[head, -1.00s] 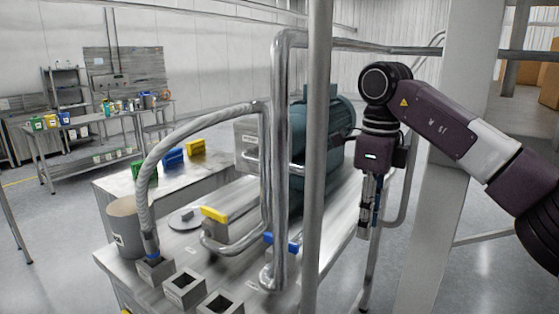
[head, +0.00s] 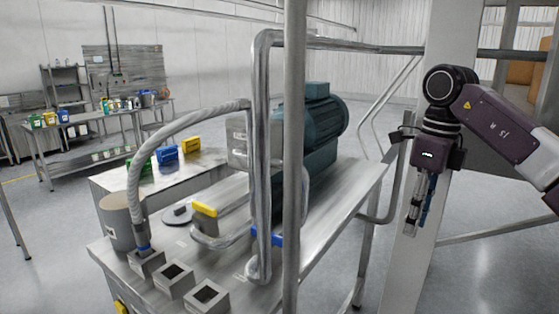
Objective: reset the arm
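My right arm (head: 497,128) comes in from the right edge and bends down at the wrist. My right gripper (head: 413,222) hangs pointing down, to the right of the filler machine's table and in front of a pale post. Its fingers look close together, but they are seen nearly from the side, so I cannot tell whether they are open or shut. Nothing shows between them. My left gripper is not in view. The piston filler has a teal motor (head: 318,125), a bent steel pipe (head: 262,150), a braided hose (head: 150,150) and a yellow handle (head: 205,209).
The filler's steel table (head: 345,215) fills the middle, with square sockets (head: 206,296) at its front. A vertical pole (head: 293,190) crosses in front. A pale post (head: 448,45) stands behind my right gripper. A workbench (head: 85,140) with small containers stands at the far left.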

